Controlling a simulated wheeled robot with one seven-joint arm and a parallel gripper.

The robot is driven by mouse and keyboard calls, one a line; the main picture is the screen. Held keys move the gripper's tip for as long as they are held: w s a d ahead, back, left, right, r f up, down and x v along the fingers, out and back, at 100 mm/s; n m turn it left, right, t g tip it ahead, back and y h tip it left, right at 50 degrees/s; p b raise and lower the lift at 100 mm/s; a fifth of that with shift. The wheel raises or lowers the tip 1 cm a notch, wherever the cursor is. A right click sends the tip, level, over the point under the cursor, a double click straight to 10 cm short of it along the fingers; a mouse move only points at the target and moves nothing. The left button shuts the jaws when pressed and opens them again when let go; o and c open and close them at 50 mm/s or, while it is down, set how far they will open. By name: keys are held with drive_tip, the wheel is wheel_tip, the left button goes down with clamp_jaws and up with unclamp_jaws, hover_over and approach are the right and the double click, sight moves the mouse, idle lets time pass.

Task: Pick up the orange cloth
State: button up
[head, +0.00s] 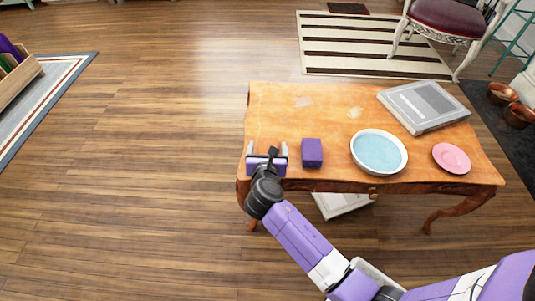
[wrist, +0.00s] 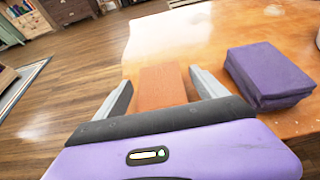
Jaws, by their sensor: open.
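The orange cloth (wrist: 162,88) shows in the wrist view as a flat, folded rectangle on the wooden table, close in colour to the wood. My gripper (wrist: 160,79) is open, with one grey finger on each side of the cloth. I cannot tell whether either finger touches it. The near end of the cloth is hidden behind the gripper body. In the head view my gripper (head: 267,149) is over the table's left front corner, and I cannot make out the cloth there.
A purple folded block (head: 312,153) lies just right of my gripper, also in the wrist view (wrist: 268,72). On the table (head: 320,115) further right are a blue-filled white bowl (head: 379,153), a pink plate (head: 451,158) and a grey book (head: 423,106). The table's back left is clear.

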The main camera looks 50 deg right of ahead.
drive_tip(key=c, duration=1.4)
drive_tip(key=shift+r, duration=0.15)
drive_tip(key=shift+c, duration=0.2)
